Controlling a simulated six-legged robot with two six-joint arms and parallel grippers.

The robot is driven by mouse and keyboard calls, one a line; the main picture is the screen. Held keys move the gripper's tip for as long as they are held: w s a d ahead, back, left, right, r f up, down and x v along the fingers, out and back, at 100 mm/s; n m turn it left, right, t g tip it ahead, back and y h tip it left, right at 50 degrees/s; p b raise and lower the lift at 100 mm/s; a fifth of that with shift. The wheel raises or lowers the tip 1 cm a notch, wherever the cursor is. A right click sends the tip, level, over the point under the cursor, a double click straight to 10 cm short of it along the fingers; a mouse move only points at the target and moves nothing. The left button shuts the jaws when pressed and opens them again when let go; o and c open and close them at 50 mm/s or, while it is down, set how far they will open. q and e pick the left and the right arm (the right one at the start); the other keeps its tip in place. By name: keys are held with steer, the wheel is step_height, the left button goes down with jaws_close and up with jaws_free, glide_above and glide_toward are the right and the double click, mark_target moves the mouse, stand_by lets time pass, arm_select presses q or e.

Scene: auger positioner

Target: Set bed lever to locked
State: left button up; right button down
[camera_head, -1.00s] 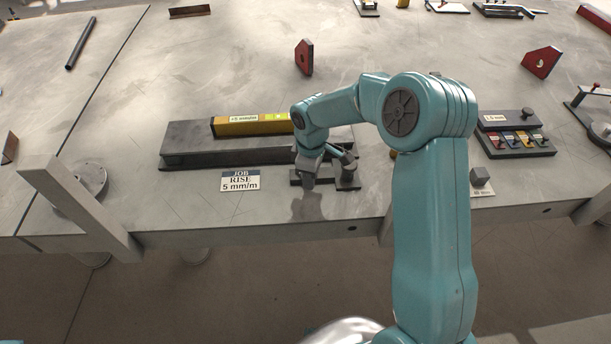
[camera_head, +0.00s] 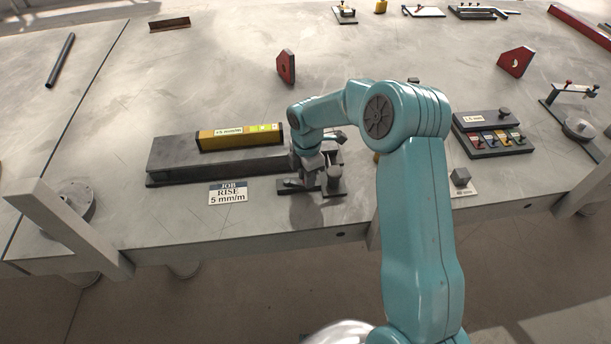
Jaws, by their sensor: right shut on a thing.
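My right gripper (camera_head: 315,180) is at the front of the table, beside the right end of a long grey block. It points down at a small dark fixture (camera_head: 334,188) on a base plate, which I take to be the bed lever's mount. The fingers are shut on a small part there, apparently the bed lever; the gripper largely hides it, so its position cannot be read. A yellow level (camera_head: 240,137) lies on the grey bed block (camera_head: 175,160). My left gripper is not in view.
A "JOB RISE 5 mm/m" card (camera_head: 228,194) lies in front of the block. A dark case with coloured pieces (camera_head: 492,137) and a small grey cube (camera_head: 461,176) are to the right. Red magnet-like blocks (camera_head: 286,67) stand farther back. The table middle is mostly clear.

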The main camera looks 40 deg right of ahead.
steer(key=shift+w+d+r, duration=0.15)
stand_by(0.4)
steer(key=c, duration=0.9)
jaws_free()
steer(key=shift+c, duration=0.2)
steer(key=shift+n, duration=0.3)
step_height(320, 180, up, 16)
steer(key=shift+r, duration=0.15)
